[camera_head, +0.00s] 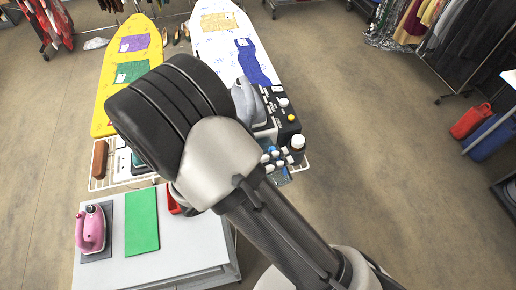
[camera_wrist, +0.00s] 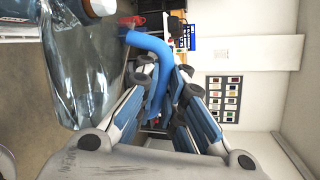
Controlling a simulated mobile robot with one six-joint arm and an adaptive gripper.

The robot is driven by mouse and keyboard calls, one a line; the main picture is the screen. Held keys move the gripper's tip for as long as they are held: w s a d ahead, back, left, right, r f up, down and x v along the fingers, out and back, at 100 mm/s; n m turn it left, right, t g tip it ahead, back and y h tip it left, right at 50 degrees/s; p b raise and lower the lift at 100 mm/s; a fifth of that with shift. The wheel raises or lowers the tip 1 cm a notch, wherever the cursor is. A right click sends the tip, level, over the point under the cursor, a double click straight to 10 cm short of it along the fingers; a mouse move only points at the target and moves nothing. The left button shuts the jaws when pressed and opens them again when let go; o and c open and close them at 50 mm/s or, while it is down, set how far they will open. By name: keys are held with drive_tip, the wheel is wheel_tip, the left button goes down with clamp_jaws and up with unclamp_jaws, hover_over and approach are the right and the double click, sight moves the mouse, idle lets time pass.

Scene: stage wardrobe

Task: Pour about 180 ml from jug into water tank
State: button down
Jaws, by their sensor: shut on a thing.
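In the wrist view, my gripper (camera_wrist: 168,88) is shut on the curved blue handle (camera_wrist: 150,45) of the clear jug (camera_wrist: 75,75). The transparent jug body fills the left of that view; its water level cannot be made out. In the head view, my gripper (camera_head: 274,158) shows small beyond my arm, with part of the clear jug (camera_head: 283,179) beside it. A black steam station (camera_head: 283,118) with a grey iron (camera_head: 244,101) stands just beyond. I cannot tell which part is the water tank or its opening; my arm hides some of this area.
A white-capped brown bottle (camera_head: 297,143) stands close to the gripper and jug. A pink iron (camera_head: 90,230) and green mat (camera_head: 142,221) lie on the near table (camera_head: 190,250). Yellow (camera_head: 112,85) and white (camera_head: 215,45) ironing boards stand behind. The right floor is largely clear.

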sight(284, 172)
drive_tip(key=shift+w+a+r, duration=0.1)
drive_tip(key=shift+w+r, duration=0.05)
drive_tip(key=shift+r, duration=0.05)
idle(0.3)
drive_tip(key=shift+m+t, duration=0.3)
drive_tip(key=shift+m, duration=0.6)
drive_tip(key=s+f+b, duration=0.1)
drive_tip(key=f+b, duration=0.1)
drive_tip(key=s+d+f+b, duration=0.1)
drive_tip(key=b, duration=0.1)
drive_tip(key=shift+d+f, duration=0.1)
drive_tip(key=shift+f, duration=0.25)
drive_tip(key=shift+s+f+m+b, duration=0.1)
drive_tip(key=shift+s+m+b, duration=0.2)
drive_tip(key=shift+m+b, duration=0.15)
drive_tip(key=shift+s+d+f+m+t+b, duration=0.1)
drive_tip(key=shift+d+f+m+t+b, duration=0.15)
drive_tip(key=shift+b, duration=0.25)
drive_tip(key=shift+s+d+f+m+t+b, duration=0.15)
drive_tip(key=shift+s+f+m+b, duration=0.15)
drive_tip(key=shift+f+b, duration=0.25)
drive_tip(key=shift+s+f+m+t+b, duration=0.1)
drive_tip(key=shift+s+f+m+b, duration=0.15)
drive_tip(key=shift+b, duration=0.4)
drive_tip(key=shift+d+f+m, duration=0.1)
drive_tip(key=shift+m, duration=0.15)
drive_tip(key=shift+s, duration=0.1)
